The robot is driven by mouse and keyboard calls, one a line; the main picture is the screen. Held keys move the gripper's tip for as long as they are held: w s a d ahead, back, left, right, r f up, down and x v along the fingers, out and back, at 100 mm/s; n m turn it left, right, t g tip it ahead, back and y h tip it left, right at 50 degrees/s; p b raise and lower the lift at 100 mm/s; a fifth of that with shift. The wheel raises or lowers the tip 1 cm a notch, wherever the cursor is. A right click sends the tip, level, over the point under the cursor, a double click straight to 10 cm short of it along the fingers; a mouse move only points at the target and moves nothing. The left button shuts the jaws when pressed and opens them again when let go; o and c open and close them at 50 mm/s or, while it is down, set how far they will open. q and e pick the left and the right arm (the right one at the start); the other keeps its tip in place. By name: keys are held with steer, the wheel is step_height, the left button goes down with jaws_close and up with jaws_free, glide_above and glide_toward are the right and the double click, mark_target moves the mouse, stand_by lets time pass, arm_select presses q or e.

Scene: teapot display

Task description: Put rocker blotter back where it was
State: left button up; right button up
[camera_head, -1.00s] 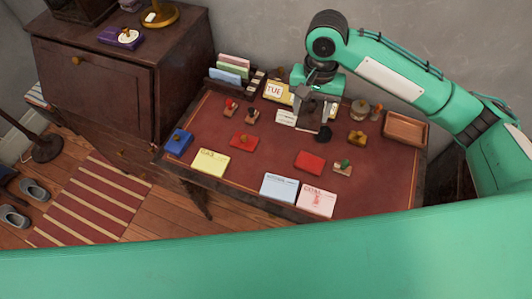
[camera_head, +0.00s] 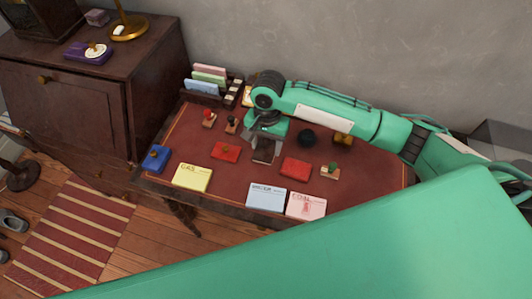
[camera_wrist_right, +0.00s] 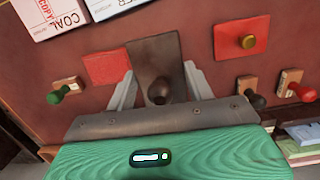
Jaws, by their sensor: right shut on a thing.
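The rocker blotter (camera_wrist_right: 155,55) is a dark brown block with a rounded knob. In the right wrist view it sits between the two pale fingers of my right gripper (camera_wrist_right: 160,92), which is shut on it. In the head view my right gripper (camera_head: 264,142) points down over the middle of the red desk top (camera_head: 215,180). The blotter (camera_head: 263,154) shows below it, between two red pads. Whether it touches the desk I cannot tell. My left gripper is not in view.
A red pad with a gold knob (camera_head: 226,151) lies left of the gripper and a plain red pad (camera_head: 296,167) right. A green-knobbed stamp (camera_head: 331,171), a blue pad (camera_head: 157,158) and cards (camera_head: 266,197) lie around. A letter rack (camera_head: 207,80) stands behind.

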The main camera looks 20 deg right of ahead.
mark_target(266, 154)
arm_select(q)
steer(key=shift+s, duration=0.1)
arm_select(e)
steer(key=shift+f, duration=2.7)
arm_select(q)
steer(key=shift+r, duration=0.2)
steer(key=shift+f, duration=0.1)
arm_select(e)
steer(key=o, duration=1)
steer(key=shift+f, duration=0.15)
steer(key=shift+r, duration=0.35)
steer(key=r, duration=0.7)
steer(key=w+r, duration=0.1)
steer(key=r, duration=0.2)
steer(key=shift+w+d+r+b, duration=0.1)
steer(key=shift+d+r+b, duration=0.15)
steer(key=shift+d+b, duration=0.05)
steer(key=shift+r, duration=0.55)
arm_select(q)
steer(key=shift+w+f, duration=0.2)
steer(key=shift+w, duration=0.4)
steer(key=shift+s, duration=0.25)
